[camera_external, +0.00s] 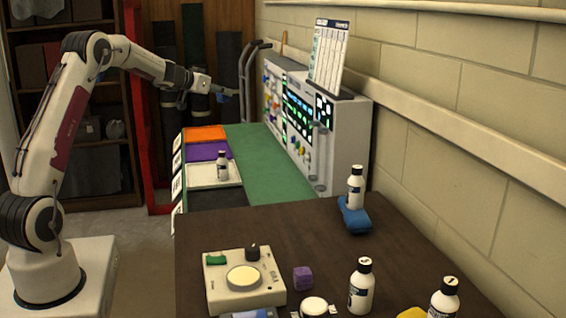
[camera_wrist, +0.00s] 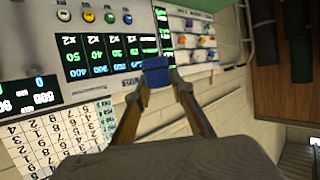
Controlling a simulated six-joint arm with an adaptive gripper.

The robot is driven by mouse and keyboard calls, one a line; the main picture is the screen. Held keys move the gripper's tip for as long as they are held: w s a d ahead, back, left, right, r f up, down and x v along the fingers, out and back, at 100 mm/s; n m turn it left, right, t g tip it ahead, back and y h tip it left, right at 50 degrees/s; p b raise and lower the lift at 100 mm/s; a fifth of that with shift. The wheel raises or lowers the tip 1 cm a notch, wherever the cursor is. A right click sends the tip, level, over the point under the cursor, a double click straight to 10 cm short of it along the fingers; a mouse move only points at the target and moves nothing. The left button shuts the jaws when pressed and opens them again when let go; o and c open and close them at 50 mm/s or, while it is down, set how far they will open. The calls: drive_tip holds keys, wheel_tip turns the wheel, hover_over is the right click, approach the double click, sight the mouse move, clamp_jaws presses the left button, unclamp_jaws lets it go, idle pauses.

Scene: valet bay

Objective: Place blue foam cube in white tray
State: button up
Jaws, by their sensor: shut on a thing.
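My gripper (camera_external: 233,92) is raised high above the far end of the green surface, before the panel. In the wrist view its two fingers (camera_wrist: 158,84) are shut on a small blue foam cube (camera_wrist: 156,69) at their tips. The cube cannot be made out clearly in the external view. The white tray (camera_external: 202,175) lies on the left edge of the green surface, between a purple tray (camera_external: 208,151) and a black one (camera_external: 217,198). A white bottle (camera_external: 222,163) with a dark cap stands at the white tray's right part. The gripper is well above and beyond the tray.
An orange tray (camera_external: 204,133) lies behind the purple one. A panel machine (camera_external: 318,125) with a standing chart stands along the wall. On the brown table, a bottle (camera_external: 355,188) stands on a blue pad (camera_external: 355,218), near a dial box (camera_external: 243,280) and a purple cube (camera_external: 303,278).

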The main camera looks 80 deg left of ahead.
drive_tip(key=n+g, duration=0.1)
hover_over(207, 176)
wheel_tip(207, 176, down, 20)
drive_tip(key=y, duration=0.1)
drive_tip(key=shift+f, duration=0.25)
idle(0.4)
drive_tip(key=shift+f, duration=0.1)
drive_tip(key=shift+f, duration=3.05)
drive_tip(key=shift+f, duration=1.85)
drive_tip(key=shift+f, duration=0.15)
drive_tip(key=o, duration=0.8)
